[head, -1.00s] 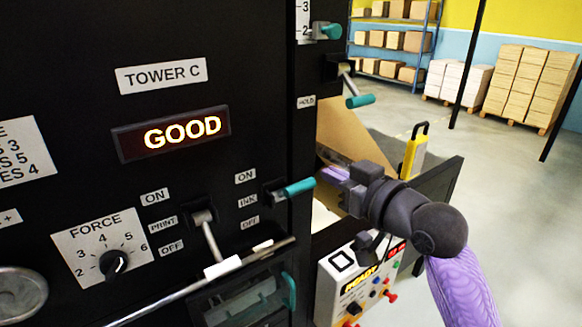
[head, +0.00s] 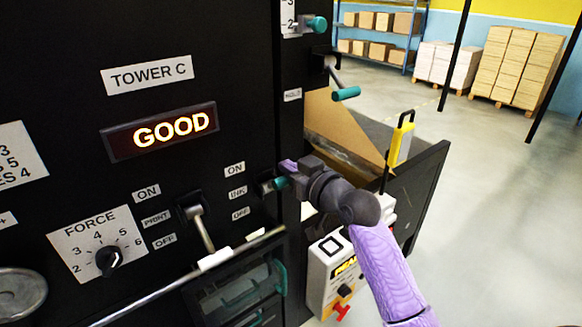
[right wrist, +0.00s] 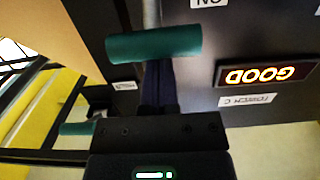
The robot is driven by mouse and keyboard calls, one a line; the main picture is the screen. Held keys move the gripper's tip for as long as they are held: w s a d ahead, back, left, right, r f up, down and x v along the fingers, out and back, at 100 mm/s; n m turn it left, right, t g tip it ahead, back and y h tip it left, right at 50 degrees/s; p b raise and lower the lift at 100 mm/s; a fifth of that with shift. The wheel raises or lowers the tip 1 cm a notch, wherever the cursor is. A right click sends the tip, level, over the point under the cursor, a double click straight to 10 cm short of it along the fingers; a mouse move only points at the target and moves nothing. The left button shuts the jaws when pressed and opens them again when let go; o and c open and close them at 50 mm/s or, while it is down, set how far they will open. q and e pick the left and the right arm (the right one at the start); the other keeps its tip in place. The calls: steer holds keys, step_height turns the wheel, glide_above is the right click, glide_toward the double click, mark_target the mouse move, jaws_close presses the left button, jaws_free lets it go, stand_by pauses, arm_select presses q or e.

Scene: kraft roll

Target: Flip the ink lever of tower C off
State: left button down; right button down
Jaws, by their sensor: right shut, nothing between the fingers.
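The ink lever (head: 279,184) of tower C has a teal handle and sticks out beside the ON, INK and OFF labels, about level with INK. Its handle also shows large in the right wrist view (right wrist: 153,43). My right gripper (head: 287,166) is shut and empty, with its purple fingertips at the upper side of the handle. In the right wrist view the dark fingers (right wrist: 159,80) run up to the handle and their tips are hidden by it; I cannot tell if they touch. My left gripper is not in view.
The print lever (head: 203,232) with a white grip hangs low by its OFF label. A metal bar (head: 150,292) crosses below. The display (head: 160,131) reads GOOD. A control box (head: 327,275) and a yellow-handled tool (head: 400,142) stand right. Open floor lies beyond.

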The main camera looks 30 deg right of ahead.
steer(key=shift+s+f, duration=0.1)
steer(key=shift+f, duration=0.1)
